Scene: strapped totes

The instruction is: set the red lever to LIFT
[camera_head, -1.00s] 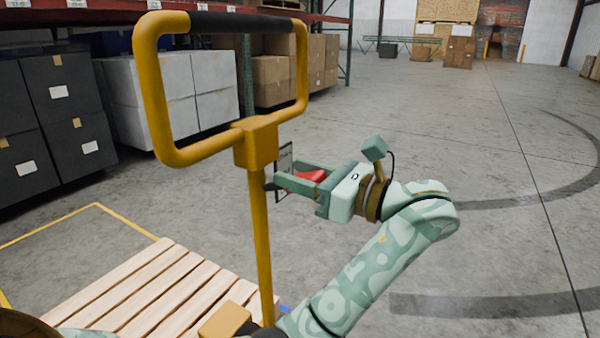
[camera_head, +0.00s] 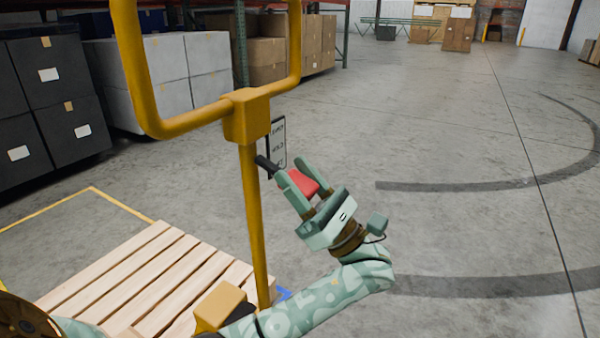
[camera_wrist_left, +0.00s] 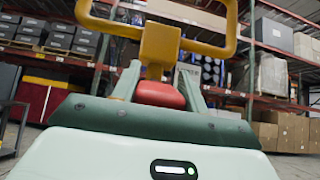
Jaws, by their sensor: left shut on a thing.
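The red lever (camera_head: 304,184) sticks out from the yellow post (camera_head: 254,215) just under its handle block. Its dark shaft (camera_head: 266,166) leaves the post, and the lever slants down to the right. My left gripper (camera_head: 294,173) is shut on the red grip, with one finger on each side of it. In the left wrist view the red grip (camera_wrist_left: 160,94) sits between the fingers, in front of the yellow post. A dark-edged label plate (camera_head: 278,143) stands behind the lever; HOLD seems readable, and its lower part is partly hidden. My right gripper is out of view.
The yellow loop handle (camera_head: 182,124) rises above the lever. A wooden pallet (camera_head: 120,282) lies at lower left. Grey boxes (camera_head: 175,75) and dark boxes (camera_head: 40,100) stand at left. The concrete floor to the right is clear.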

